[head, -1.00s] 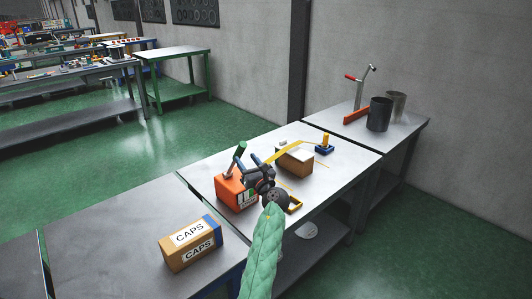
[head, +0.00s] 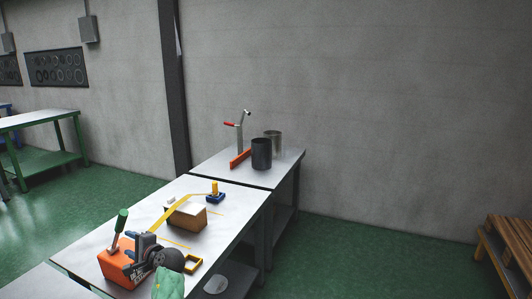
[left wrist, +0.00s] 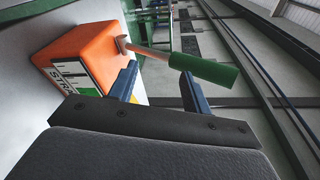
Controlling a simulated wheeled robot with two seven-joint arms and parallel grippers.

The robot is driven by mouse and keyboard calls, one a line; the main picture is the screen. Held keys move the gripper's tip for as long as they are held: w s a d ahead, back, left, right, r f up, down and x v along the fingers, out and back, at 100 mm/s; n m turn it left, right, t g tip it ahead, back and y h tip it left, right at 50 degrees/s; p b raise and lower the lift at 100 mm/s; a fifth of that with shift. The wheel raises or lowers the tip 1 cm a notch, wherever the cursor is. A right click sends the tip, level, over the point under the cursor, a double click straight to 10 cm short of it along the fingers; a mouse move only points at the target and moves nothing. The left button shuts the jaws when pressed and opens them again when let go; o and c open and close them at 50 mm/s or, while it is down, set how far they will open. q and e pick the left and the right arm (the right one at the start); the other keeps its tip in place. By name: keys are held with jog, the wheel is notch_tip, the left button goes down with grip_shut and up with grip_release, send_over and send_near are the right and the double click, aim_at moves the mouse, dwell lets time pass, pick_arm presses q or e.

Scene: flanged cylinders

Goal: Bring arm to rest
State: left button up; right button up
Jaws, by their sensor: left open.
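My left gripper (head: 143,243) is open and empty over the front bench in the head view. It is beside the orange box (head: 115,267), close to its right side. In the left wrist view the two blue fingers of my left gripper (left wrist: 158,84) stand apart, with the orange box (left wrist: 84,50) beyond them to the left. A green-handled tool (head: 120,221) stands up from the orange box. In the left wrist view its green handle (left wrist: 205,71) shows beyond and between the fingertips; no finger holds it. My right gripper is out of view.
A cardboard box (head: 186,217) with a yellow strip across it and a yellow piece on a blue base (head: 215,194) are farther along the bench. A yellow frame (head: 194,264) lies right of the gripper. The back bench holds dark (head: 261,154) and grey (head: 274,142) cylinders.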

pick_arm(q)
jog(key=s+d+f+n+g+h, duration=0.1)
jog(key=s+d+f+n+h, duration=0.5)
jog(key=d+f, duration=0.4)
jog(key=s+d+f+n+h, duration=0.4)
jog(key=s+d+f+h, duration=0.35)
jog(key=d, duration=0.35)
jog(key=s+d+f+g, duration=0.2)
jog(key=s+f, duration=0.4)
jog(key=s, duration=0.5)
jog(key=s+d+f+m+g+h, duration=0.1)
jog(key=s+d+f+g, duration=0.1)
jog(key=s+f, duration=0.5)
jog(key=s+d+f+m+g+h, duration=0.1)
jog(key=s+f, duration=0.5)
jog(key=s, duration=0.9)
jog(key=shift+s+d+f+g, duration=0.2)
jog(key=shift+s+d+g, duration=0.3)
jog(key=shift+d, duration=0.4)
jog(key=shift+w, duration=0.1)
